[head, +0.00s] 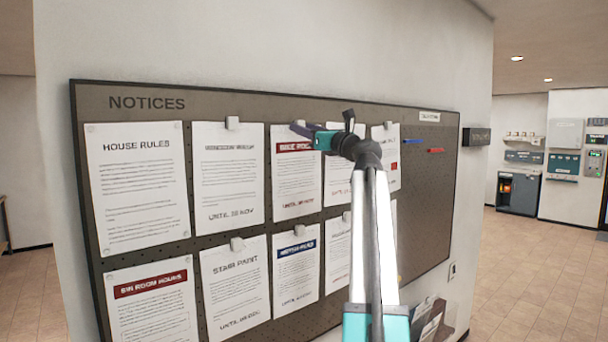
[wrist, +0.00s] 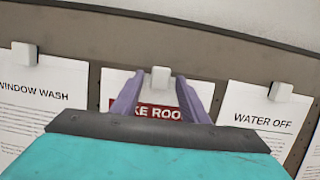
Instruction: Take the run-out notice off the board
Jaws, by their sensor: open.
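The notice board (head: 425,190) holds several dated notices under pale clips. The notice with the red band (head: 296,185) reads BIKE ROOM; its date is too blurred to read, so I cannot tell which notice has run out. My gripper (head: 298,128) is at its top edge. In the wrist view my gripper (wrist: 160,92) is open, its purple fingers either side of the white clip (wrist: 160,76) on the BIKE ROOM notice (wrist: 155,112). Whether the fingers touch the clip is unclear. My arm hides parts of notices to the right.
The window wash notice (wrist: 32,95) and the water off notice (wrist: 262,112) hang close on either side. House rules (head: 137,190), stair paint (head: 235,285) and a blue-banded notice (head: 296,270) hang nearby. Blue (head: 421,142) and red (head: 436,151) strips are at the board's right. Leaflet holders (head: 432,318) sit below.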

